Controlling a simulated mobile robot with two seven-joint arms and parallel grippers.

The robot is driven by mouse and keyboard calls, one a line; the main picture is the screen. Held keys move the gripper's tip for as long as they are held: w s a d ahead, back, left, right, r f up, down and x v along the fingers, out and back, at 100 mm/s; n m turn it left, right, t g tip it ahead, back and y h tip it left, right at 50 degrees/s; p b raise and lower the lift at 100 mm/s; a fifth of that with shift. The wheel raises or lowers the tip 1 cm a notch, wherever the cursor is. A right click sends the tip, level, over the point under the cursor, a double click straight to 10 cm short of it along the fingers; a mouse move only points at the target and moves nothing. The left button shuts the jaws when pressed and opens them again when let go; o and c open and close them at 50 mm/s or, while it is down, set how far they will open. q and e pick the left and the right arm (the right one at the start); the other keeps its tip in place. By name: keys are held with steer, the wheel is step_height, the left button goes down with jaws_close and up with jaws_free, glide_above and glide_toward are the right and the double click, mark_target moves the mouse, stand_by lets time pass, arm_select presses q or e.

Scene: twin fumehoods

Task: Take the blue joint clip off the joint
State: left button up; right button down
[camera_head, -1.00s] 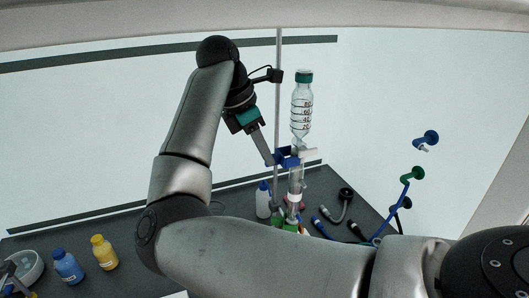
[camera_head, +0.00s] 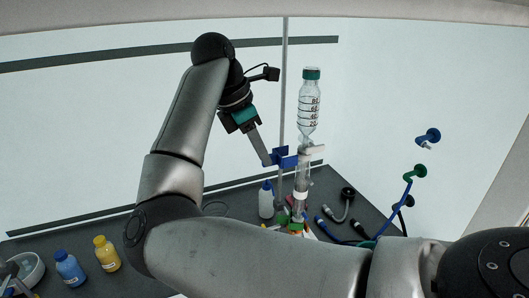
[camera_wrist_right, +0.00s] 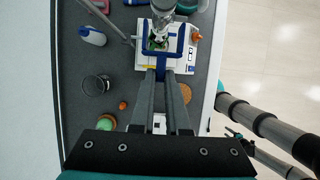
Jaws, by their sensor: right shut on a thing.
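The blue joint clip (camera_head: 283,157) is pinched at the fingertips of my right gripper (camera_head: 268,160). In the head view it sits just left of the joint, below the glass funnel (camera_head: 308,105) with the green cap. Under the joint is an upright glass column (camera_head: 301,178). In the right wrist view the clip (camera_wrist_right: 178,50) shows as a blue fork ahead of my shut fingers (camera_wrist_right: 164,75), prongs toward the glassware (camera_wrist_right: 160,25). Whether the prongs still touch the glass is unclear. My left gripper cannot be made out.
A metal stand rod (camera_head: 284,90) rises close behind the clip. A white wash bottle (camera_head: 266,200) stands by its foot. Blue (camera_head: 68,268) and yellow (camera_head: 106,253) bottles stand at left. Hoses and valves (camera_head: 418,171) are at right.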

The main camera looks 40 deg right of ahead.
stand_by(0.4)
steer(key=a+r, duration=0.1)
steer(key=w+a+r, duration=0.1)
steer(key=a+r, duration=0.1)
steer(key=shift+p, duration=0.35)
steer(key=shift+d+f, duration=0.1)
steer(key=d+f, duration=0.1)
steer(key=s+d+f, duration=0.1)
steer(key=d+f, duration=0.1)
steer(key=shift+b, duration=0.35)
steer(key=shift+w+a+r+p, duration=0.1)
steer(key=shift+w+a+p, duration=0.05)
steer(key=shift+p, duration=0.15)
